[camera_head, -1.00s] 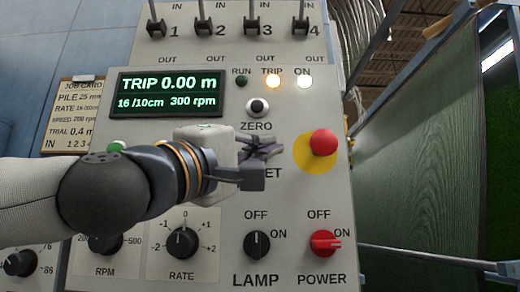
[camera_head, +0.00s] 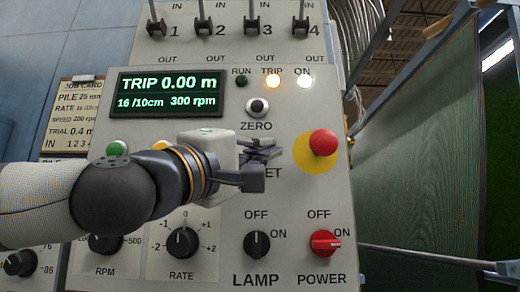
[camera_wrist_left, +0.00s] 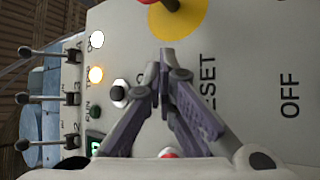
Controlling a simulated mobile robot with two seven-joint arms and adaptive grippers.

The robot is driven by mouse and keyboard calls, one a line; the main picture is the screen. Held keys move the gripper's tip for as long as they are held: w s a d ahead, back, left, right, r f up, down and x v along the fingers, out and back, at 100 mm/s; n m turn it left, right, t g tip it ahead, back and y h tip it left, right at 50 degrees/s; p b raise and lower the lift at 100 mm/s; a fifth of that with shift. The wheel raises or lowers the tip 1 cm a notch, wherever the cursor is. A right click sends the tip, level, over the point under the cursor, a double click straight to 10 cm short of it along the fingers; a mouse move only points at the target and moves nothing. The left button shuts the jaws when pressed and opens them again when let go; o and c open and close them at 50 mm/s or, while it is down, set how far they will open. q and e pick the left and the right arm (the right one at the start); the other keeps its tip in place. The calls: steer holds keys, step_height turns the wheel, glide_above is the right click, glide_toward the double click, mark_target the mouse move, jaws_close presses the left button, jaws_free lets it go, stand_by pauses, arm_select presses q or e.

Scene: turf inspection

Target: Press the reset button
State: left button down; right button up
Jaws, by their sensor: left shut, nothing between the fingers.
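The grey control panel (camera_head: 235,215) carries a label ending in "ET", partly covered by my left gripper (camera_head: 264,152). In the left wrist view the label shows as "RESET" (camera_wrist_left: 207,85) beside my left gripper (camera_wrist_left: 167,72). Its dark fingers are shut and empty, in front of the panel between the ZERO button and the label. No reset button shows; that spot is hidden behind the fingers. I cannot tell whether the fingers touch the panel. My right gripper is not in view.
A red mushroom button (camera_head: 323,143) on a yellow disc stands out right of the fingers. The ZERO button (camera_head: 258,108) is above them. The LAMP knob (camera_head: 257,245) and red POWER knob (camera_head: 325,243) are below. The display (camera_head: 170,94) reads TRIP 0.00 m; the TRIP lamp (camera_head: 272,82) glows.

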arm_select(q)
steer(key=shift+w, duration=0.35)
steer(key=shift+s, duration=0.1)
stand_by(0.4)
steer(key=shift+s, duration=0.85)
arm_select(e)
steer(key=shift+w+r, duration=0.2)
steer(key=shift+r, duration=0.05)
arm_select(q)
steer(key=s+p, duration=0.1)
steer(key=s, duration=0.4)
steer(key=shift+p, duration=0.4)
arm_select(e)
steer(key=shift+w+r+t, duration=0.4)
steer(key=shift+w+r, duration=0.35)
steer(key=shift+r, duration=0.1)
